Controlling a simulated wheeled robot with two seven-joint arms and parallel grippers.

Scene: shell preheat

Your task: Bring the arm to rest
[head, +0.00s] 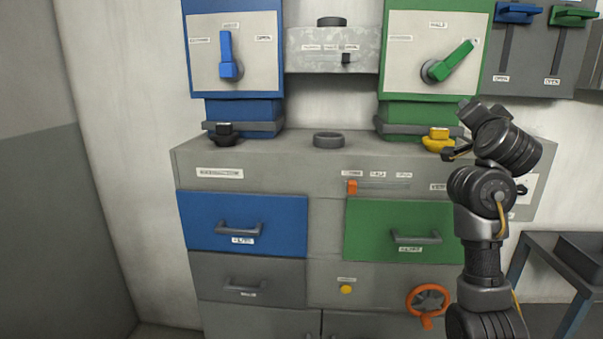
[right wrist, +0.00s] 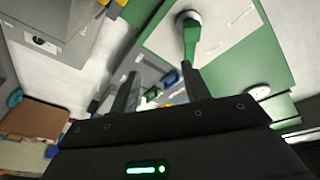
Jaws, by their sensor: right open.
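I cannot tell whether the gripper touches anything. My left gripper is not in view.
A grey cabinet (head: 262,178) has a blue drawer (head: 205,215) and a green drawer (head: 370,242), both looking shut. The blue lever (head: 226,52) stands upright. An orange handwheel (head: 428,299) is beside my forearm. A dark table (head: 545,242) stands at right. The floor at left looks clear.

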